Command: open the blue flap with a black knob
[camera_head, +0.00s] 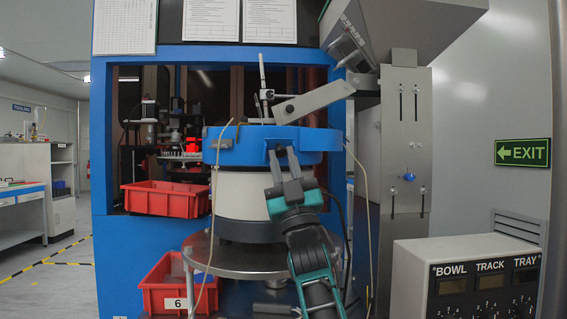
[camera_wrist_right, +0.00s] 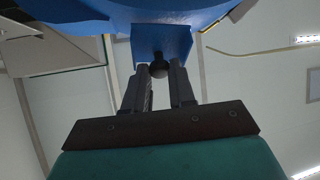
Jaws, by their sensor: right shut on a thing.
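The blue flap (camera_wrist_right: 163,40) shows in the right wrist view, on the side of the blue bowl ring (camera_wrist_right: 80,8). Its black knob (camera_wrist_right: 159,70) sits between the fingertips of my right gripper (camera_wrist_right: 159,76). In the head view the flap (camera_head: 284,138) is on the front of the blue ring (camera_head: 235,147), and my right gripper (camera_head: 284,158) reaches up to it from below. The gripper is shut on the knob, which its fingers hide in the head view. My left gripper is not in view.
The ring tops a white drum (camera_head: 238,193) on a round metal table (camera_head: 235,258). Red bins stand at left (camera_head: 165,198) and below (camera_head: 165,285). A metal chute (camera_head: 314,101) hangs over the ring. A control box (camera_head: 465,280) stands at the right. Thin cables hang beside the drum.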

